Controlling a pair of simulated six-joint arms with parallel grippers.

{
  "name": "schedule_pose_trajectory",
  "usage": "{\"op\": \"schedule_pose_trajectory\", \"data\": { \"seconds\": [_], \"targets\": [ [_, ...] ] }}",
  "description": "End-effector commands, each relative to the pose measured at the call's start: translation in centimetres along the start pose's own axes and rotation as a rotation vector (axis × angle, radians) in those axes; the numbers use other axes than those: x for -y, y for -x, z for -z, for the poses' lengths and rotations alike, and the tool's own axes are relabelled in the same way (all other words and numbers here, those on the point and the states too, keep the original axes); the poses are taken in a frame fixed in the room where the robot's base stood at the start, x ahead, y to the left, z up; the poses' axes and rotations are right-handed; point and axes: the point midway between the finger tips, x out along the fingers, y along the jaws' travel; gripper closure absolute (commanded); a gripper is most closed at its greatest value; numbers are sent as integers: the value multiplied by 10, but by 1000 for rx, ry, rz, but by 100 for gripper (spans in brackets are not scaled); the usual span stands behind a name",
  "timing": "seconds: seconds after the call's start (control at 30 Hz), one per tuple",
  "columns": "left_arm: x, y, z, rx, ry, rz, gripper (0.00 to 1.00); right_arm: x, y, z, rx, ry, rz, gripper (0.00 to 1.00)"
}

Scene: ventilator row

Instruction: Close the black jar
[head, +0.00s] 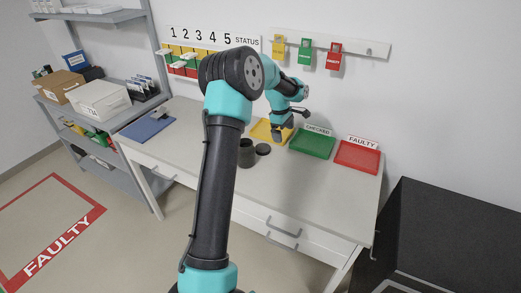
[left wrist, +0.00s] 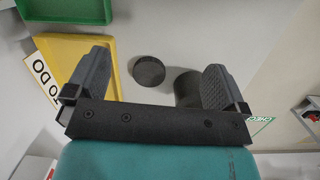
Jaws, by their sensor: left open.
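The black jar (head: 247,155) stands upright on the table with its dark opening showing. Its round black lid (head: 263,149) lies flat on the table just right of it. In the left wrist view the lid (left wrist: 149,70) shows between the fingers, and the jar (left wrist: 187,90) is partly hidden behind the right-hand finger. My left gripper (head: 290,125) is open and empty, above the table, behind and to the right of the lid in the head view. It also shows in the left wrist view (left wrist: 157,66). My right gripper is not in view.
Behind the jar lie a yellow tray (head: 260,134), a green CHECKED tray (head: 313,146) and a red FAULTY tray (head: 357,157). A blue clipboard (head: 147,130) lies at the table's left end. My left arm crosses the middle of the head view. The table's front right is clear.

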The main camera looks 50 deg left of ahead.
Motion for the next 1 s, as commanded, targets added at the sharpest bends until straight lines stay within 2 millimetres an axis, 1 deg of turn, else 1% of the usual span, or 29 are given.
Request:
{"op": "schedule_pose_trajectory", "data": {
  "seconds": [0.03,0.1,0.2,0.33,0.4,0.5,0.77,0.87,1.0],
  "targets": [
    [-3,9,16,-26,64,0,0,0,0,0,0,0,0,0],
    [-6,21,36,-64,159,3,0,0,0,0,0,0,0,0],
    [-8,36,61,-115,282,4,0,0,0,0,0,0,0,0],
    [-8,51,84,-162,397,0,0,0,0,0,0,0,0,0],
    [-8,56,90,-176,432,-2,0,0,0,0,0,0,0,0],
    [-8,58,94,-186,453,-2,0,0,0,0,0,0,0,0],
    [-8,58,94,-185,453,-2,0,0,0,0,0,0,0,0],
    [-8,55,94,-185,453,-2,0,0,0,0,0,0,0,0],
    [-7,42,96,-185,453,1,0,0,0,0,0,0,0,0]
  ]
}}
